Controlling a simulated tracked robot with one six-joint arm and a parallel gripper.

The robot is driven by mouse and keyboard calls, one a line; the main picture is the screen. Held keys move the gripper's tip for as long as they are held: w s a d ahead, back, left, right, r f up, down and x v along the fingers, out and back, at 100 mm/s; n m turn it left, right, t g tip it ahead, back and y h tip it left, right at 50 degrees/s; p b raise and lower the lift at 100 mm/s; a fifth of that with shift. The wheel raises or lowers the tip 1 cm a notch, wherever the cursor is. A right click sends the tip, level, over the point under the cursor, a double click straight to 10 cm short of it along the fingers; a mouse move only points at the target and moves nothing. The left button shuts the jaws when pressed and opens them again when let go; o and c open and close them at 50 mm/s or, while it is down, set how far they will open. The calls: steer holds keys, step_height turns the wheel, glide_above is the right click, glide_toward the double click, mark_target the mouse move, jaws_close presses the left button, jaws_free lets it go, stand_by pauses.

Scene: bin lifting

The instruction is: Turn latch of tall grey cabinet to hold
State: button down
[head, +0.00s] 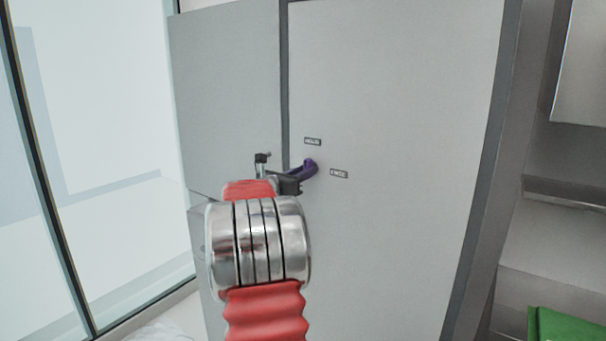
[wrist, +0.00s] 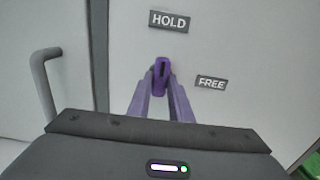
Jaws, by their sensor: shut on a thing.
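The tall grey cabinet (head: 400,120) fills the middle of the head view. Its purple latch (head: 311,165) sits near the left edge of the door and also shows in the wrist view (wrist: 161,68). The HOLD label (wrist: 170,21) is above the latch and the FREE label (wrist: 211,82) is to its right. In the wrist view the latch looks roughly upright, its end below HOLD. My gripper (wrist: 161,92) is shut on the latch, its two fingers closing on it from below in the picture. My arm hides part of the door in the head view.
A grey door panel (head: 225,85) with a bar handle (wrist: 45,80) stands left of the latch. A glass wall (head: 95,130) is at the far left. Shelving (head: 560,190) and a green object (head: 565,324) are at the right. The door face right of the latch is clear.

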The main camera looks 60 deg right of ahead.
steer(key=shift+f, duration=0.15)
steer(key=c, duration=2)
jaws_free()
steer(key=o, duration=0.4)
steer(key=a, duration=0.4)
steer(key=w+a, duration=0.1)
steer(key=a, duration=0.4)
steer(key=w+a, duration=0.1)
steer(key=a, duration=0.3)
steer(key=shift+w+a, duration=0.1)
steer(key=shift+a, duration=0.2)
